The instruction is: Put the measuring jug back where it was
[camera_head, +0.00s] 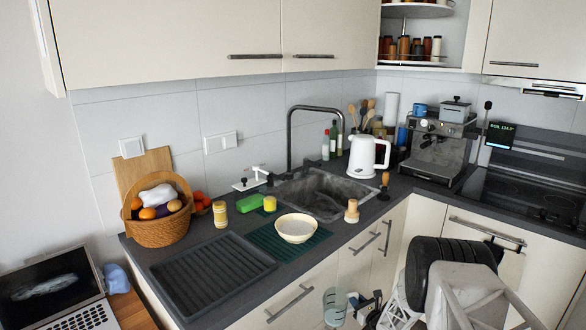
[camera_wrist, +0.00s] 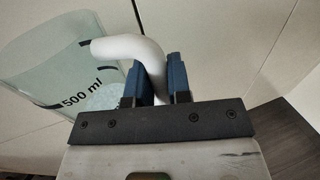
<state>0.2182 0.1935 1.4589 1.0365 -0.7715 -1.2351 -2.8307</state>
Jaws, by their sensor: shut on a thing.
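The measuring jug is see-through and pale green with dark markings reading "500 ml". In the wrist view the jug (camera_wrist: 50,75) is at the left, and its curved white handle (camera_wrist: 118,46) runs between the two blue finger pads. My gripper (camera_wrist: 162,82) is shut on that handle. In the head view the jug (camera_head: 335,305) hangs in front of the cabinet fronts, below the worktop edge, with my gripper (camera_head: 366,303) at its right side. A pale speckled patch shows low in the jug; I cannot tell what it is.
The dark worktop (camera_head: 352,242) holds a sink (camera_head: 325,190), a ribbed black drainer (camera_head: 212,275), a white bowl (camera_head: 296,227) on a green mat, a fruit basket (camera_head: 160,225), a kettle (camera_head: 366,155) and a coffee machine (camera_head: 437,150). Cabinet handles (camera_head: 290,303) stick out near the jug.

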